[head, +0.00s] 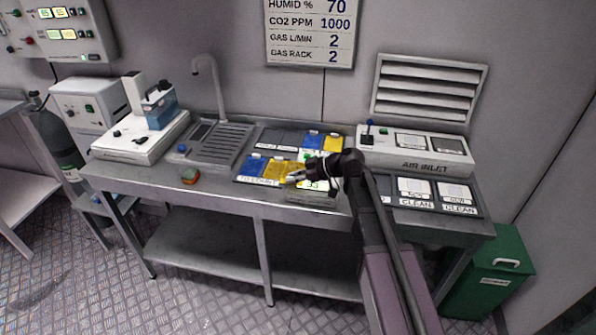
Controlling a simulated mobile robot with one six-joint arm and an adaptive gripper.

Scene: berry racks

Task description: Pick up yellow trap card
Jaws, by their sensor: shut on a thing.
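Yellow trap cards (275,169) lie beside a blue card (256,165) on the board lettered "TO COUNT" on the steel bench. Another yellow card (333,144) lies farther back, next to a second blue card (312,139). My gripper (291,178) reaches in from the right and is shut at the front edge of the yellow card (292,168) on the right of the "TO COUNT" group. The fingers hide part of this card. I cannot tell whether it is lifted off the board.
The bench (226,192) holds a sink (218,146), a microscope-like device (150,112) and a small round red-and-green item (190,176). At right are the air inlet box (415,148) and cards marked "CLEAN" (414,188). A green bin (497,265) stands on the floor.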

